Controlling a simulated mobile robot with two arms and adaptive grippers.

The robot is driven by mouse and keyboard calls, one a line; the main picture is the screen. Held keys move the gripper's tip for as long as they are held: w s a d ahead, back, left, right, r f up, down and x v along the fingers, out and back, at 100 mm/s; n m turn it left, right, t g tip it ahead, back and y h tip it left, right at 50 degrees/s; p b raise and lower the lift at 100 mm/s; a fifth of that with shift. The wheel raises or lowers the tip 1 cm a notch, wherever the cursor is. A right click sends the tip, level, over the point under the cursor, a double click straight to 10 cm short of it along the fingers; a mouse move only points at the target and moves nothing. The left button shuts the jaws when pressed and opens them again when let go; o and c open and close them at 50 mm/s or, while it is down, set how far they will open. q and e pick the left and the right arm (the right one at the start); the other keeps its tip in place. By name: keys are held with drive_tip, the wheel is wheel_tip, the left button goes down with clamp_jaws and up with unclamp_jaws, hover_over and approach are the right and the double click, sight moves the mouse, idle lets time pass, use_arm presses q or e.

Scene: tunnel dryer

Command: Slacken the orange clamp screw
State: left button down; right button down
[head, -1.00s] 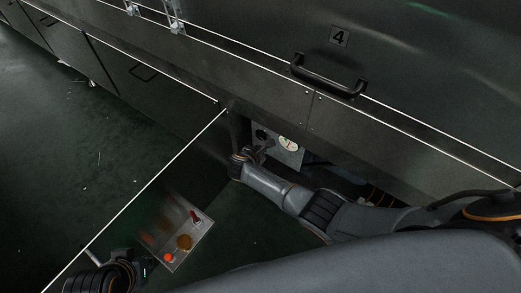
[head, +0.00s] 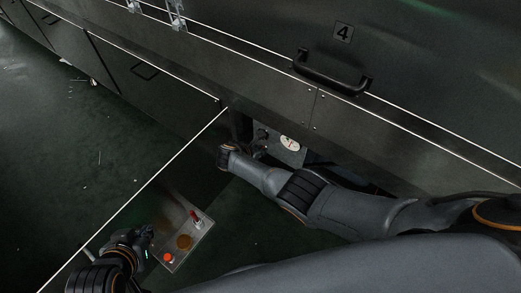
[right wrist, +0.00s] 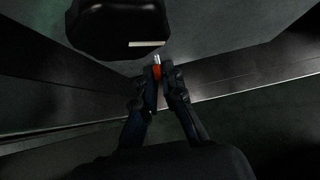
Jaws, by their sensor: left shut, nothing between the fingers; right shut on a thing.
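My right gripper (right wrist: 158,85) is shut on a small red-orange piece with a silver tip (right wrist: 157,70) in the right wrist view. It looks like the orange clamp screw, but I cannot be sure. In the head view my right arm reaches into the dark opening under the machine, and the fingertips and the held piece are hard to make out there. My left gripper (head: 146,234) is shut and empty at the lower left, beside the upper left edge of a metal tray.
The tray (head: 207,227) carries a red-handled item (head: 195,217), an orange knob-like piece (head: 168,257) and a brownish disc (head: 184,242). A grey box with a white dial (head: 290,142) sits in the opening. A black handle (head: 332,80) juts out above. The green floor at left is mostly clear.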

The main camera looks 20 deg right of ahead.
drive_tip(key=c, duration=1.5)
unclamp_jaws()
drive_tip(key=shift+o, duration=0.2)
drive_tip(key=v, duration=1.2)
